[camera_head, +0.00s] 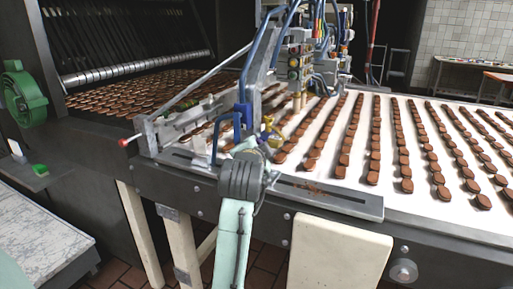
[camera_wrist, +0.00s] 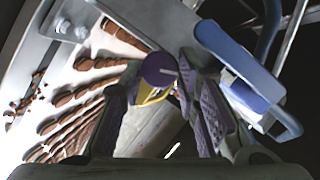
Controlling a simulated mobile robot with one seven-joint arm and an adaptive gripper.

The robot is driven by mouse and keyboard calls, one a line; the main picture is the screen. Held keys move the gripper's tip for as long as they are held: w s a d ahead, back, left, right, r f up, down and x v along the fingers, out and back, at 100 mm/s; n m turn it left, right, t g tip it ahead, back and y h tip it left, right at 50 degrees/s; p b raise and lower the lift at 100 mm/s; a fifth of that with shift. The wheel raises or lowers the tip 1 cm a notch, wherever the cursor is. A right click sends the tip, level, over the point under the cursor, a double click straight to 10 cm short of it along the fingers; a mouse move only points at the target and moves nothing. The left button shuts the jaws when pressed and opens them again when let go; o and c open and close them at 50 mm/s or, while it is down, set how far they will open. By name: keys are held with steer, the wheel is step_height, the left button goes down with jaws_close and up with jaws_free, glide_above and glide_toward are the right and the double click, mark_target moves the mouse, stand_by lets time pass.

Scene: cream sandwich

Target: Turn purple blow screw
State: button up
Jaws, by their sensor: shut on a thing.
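The purple blow screw (camera_wrist: 157,66) shows in the wrist view as a round purple knob with a pale line across its face, and yellow shows just below it. My gripper (camera_wrist: 160,82) has its ridged finger pads on the left and right sides of the knob and is shut on it. In the head view my gripper (camera_head: 252,152) is at the near edge of the machine, beside the yellow parts (camera_head: 272,136). The knob itself is not clear there, as my wrist and the machine parts crowd it.
A blue lever (camera_wrist: 238,60) is close to the right finger in the wrist view. Rows of brown biscuits (camera_head: 350,135) lie on the white belt (camera_head: 400,125). A metal frame with blue hoses (camera_head: 262,50) rises behind my gripper. A steel rail (camera_head: 330,198) runs along the near edge.

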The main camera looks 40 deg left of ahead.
steer(key=o, duration=1.2)
steer(key=v, duration=1.2)
steer(key=shift+r, duration=0.1)
